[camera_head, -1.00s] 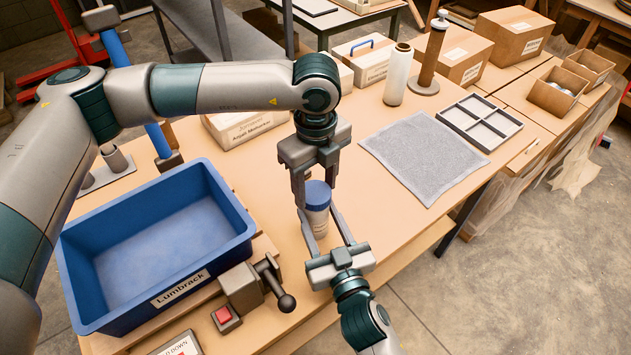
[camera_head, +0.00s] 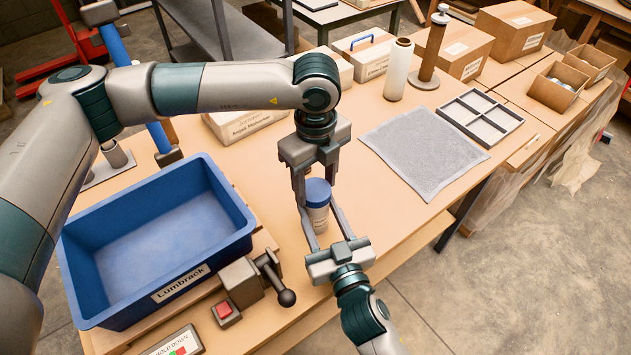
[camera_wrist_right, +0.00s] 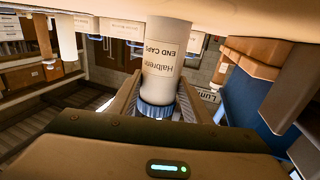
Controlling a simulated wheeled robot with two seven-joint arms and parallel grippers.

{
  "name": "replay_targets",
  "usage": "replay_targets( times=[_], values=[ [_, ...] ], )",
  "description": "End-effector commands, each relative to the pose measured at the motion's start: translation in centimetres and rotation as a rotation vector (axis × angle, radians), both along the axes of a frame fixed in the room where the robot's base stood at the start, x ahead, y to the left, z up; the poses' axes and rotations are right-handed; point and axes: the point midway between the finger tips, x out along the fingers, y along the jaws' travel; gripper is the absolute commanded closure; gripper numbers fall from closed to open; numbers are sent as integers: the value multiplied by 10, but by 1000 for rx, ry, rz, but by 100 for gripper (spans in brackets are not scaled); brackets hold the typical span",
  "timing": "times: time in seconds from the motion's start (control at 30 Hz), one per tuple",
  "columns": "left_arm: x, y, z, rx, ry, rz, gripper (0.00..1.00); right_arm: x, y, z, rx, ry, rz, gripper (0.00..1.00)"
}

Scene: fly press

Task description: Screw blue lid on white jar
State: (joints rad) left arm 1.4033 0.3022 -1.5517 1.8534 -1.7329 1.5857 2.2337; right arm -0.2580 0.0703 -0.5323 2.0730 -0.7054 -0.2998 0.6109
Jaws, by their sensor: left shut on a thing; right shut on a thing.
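The white jar (camera_head: 317,218) stands upright above the wooden table, with the blue lid (camera_head: 318,191) on its top. No gap shows between them, but how far the lid is screwed on cannot be told. My left gripper (camera_head: 317,190) comes down from above, its fingers on either side of the lid, shut on it. My right gripper (camera_head: 322,222) reaches in from the front, shut on the jar's body. In the right wrist view the jar (camera_wrist_right: 165,62) appears upside down between the fingers, its label readable, with the blue lid (camera_wrist_right: 158,110) below it.
A blue bin (camera_head: 150,240) stands to the left, with a clamp-like device with a ball handle (camera_head: 268,280) and a red button (camera_head: 224,310) in front. A grey mat (camera_head: 425,150) and divided tray (camera_head: 480,118) lie right. A clear roll (camera_head: 398,70) stands behind.

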Motion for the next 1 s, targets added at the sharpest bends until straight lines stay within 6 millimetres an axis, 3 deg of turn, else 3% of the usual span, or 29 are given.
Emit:
replay_targets(
  times=[0.57,0.7,0.87,1.0],
  values=[
    [0,0,-10,0,0,6,68,0,0,0,0,0,0,96],
    [0,0,-10,0,0,-4,68,0,0,0,0,0,0,100],
    [0,0,-10,0,0,-105,69,0,0,0,0,0,0,100],
    [0,0,-10,0,0,-291,69,0,0,0,0,0,0,100]
  ],
)
